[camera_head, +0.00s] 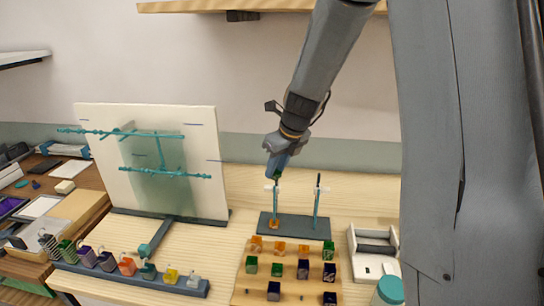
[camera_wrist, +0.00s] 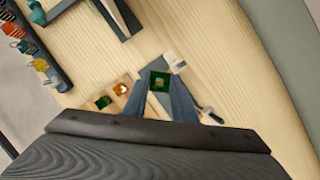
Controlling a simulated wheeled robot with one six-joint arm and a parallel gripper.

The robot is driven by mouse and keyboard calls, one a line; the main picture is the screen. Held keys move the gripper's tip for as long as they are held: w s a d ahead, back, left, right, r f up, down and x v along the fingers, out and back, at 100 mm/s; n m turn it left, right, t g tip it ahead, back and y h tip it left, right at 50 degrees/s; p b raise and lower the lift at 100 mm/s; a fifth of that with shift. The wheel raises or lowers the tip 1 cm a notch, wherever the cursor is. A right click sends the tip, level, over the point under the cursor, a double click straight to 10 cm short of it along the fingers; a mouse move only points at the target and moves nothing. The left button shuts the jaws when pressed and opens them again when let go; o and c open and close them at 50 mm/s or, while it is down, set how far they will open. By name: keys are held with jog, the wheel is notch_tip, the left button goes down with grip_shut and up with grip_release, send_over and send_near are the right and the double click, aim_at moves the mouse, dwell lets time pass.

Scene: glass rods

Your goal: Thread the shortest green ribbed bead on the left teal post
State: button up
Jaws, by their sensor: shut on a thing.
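My gripper (camera_head: 277,172) is shut on a small green bead (camera_head: 279,174) above the left teal post (camera_head: 276,207). An orange bead (camera_head: 273,224) sits at the foot of the left post. The right teal post (camera_head: 317,205) looks bare. Both stand on a dark base (camera_head: 294,232). The held bead's ribs and length are too small to judge.
A wooden board (camera_head: 241,289) with orange, green and navy beads lies in front of the posts. A white tray (camera_head: 354,246) and teal-lidded jar (camera_head: 390,289) are at right. A panel with teal rods (camera_head: 178,174) and a dark rack of coloured blocks (camera_head: 190,289) are at left.

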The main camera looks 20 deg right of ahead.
jog(key=shift+w+f+b, duration=0.15)
jog(key=shift+f+b, duration=1.25)
jog(key=shift+b, duration=0.8)
jog(key=shift+p, duration=0.5)
notch_tip(320, 180, down, 8)
jog(key=b, duration=0.5)
jog(key=shift+f, duration=0.2)
dwell(1.1)
dwell(0.5)
jog(key=o, duration=1.1)
